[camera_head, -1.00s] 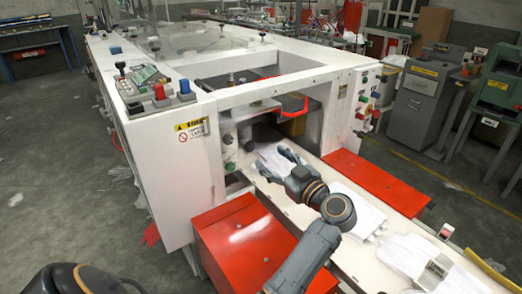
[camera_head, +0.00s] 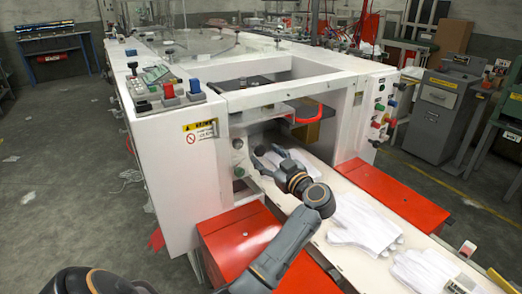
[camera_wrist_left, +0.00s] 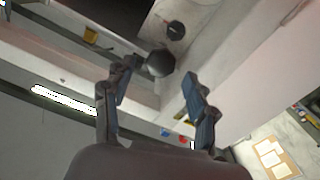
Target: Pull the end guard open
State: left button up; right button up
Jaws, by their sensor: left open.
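The white machine (camera_head: 185,185) has an open end with a conveyor running out of it. I cannot tell for sure which part is the end guard. A curved red bar (camera_head: 311,117) shows inside the end opening. Dark round knobs sit on the left post, an upper knob (camera_head: 238,143) and a lower one (camera_head: 239,172). My left gripper (camera_head: 266,158) is open and empty at the opening, just right of these knobs. In the left wrist view a dark knob (camera_wrist_left: 160,62) shows beyond and between the spread fingers, apart from them. My right gripper is not in view.
White gloves (camera_head: 365,222) lie on the conveyor. A red box (camera_head: 238,233) stands left of the belt and a red panel (camera_head: 397,192) lies right of it. Buttons (camera_head: 380,118) line the right post. A grey cabinet (camera_head: 440,115) stands farther right. The left floor is mostly clear.

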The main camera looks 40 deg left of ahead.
aim_at(261, 151)
pick_arm(q)
jog(key=shift+x, duration=1.85)
grip_shut()
